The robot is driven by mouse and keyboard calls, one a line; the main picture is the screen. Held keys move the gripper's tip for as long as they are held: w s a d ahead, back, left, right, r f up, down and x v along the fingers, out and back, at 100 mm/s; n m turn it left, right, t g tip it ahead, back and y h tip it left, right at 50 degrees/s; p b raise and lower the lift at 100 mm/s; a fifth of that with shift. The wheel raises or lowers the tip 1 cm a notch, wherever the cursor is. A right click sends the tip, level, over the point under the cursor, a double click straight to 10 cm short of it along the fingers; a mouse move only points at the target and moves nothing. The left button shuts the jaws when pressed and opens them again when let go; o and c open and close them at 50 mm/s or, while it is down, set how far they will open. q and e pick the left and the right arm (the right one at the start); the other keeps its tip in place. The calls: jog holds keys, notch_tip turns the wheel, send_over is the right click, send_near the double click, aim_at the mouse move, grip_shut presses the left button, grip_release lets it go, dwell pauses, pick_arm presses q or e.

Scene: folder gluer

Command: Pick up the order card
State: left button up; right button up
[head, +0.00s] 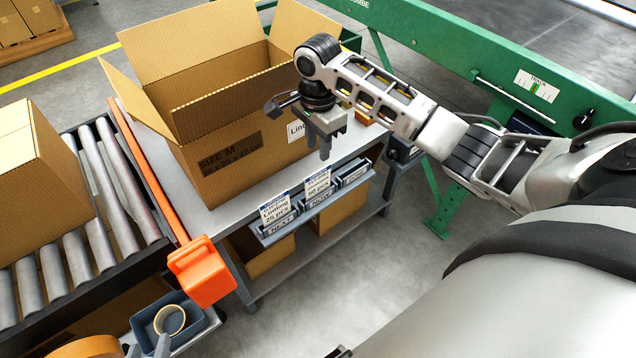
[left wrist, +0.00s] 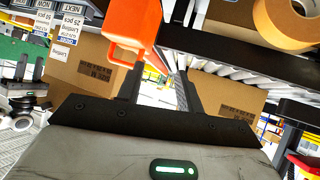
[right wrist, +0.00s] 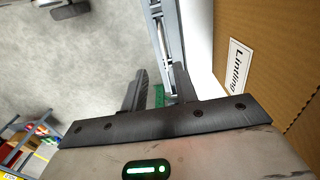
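Two white order cards stand upright in a grey holder (head: 262,238) on the front edge of the packing table. The 25 pcs card (head: 275,208) is above the NEXT label, and the 50 pcs card (head: 318,184) is above the NOW label. Both also show at the upper left of the left wrist view, the 25 pcs card (left wrist: 70,24) and the 50 pcs card (left wrist: 42,22). My right gripper (head: 319,150) is open and empty, above the 50 pcs card and in front of the box. My left gripper (head: 147,347) is open and empty at the bottom left, far from the cards.
An open cardboard box (head: 225,140) stands on the table (head: 190,190) behind the cards. A blue tray (head: 195,325) holds a tape roll. A green machine (head: 440,50) is behind.

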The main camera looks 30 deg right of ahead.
jog(key=b, duration=0.2)
send_near(318, 183)
notch_tip(318, 183, down, 5)
jog(key=shift+w+d+f+b, duration=0.1)
jog(key=shift+f+b, duration=0.4)
jog(key=shift+f, duration=2.25)
grip_shut()
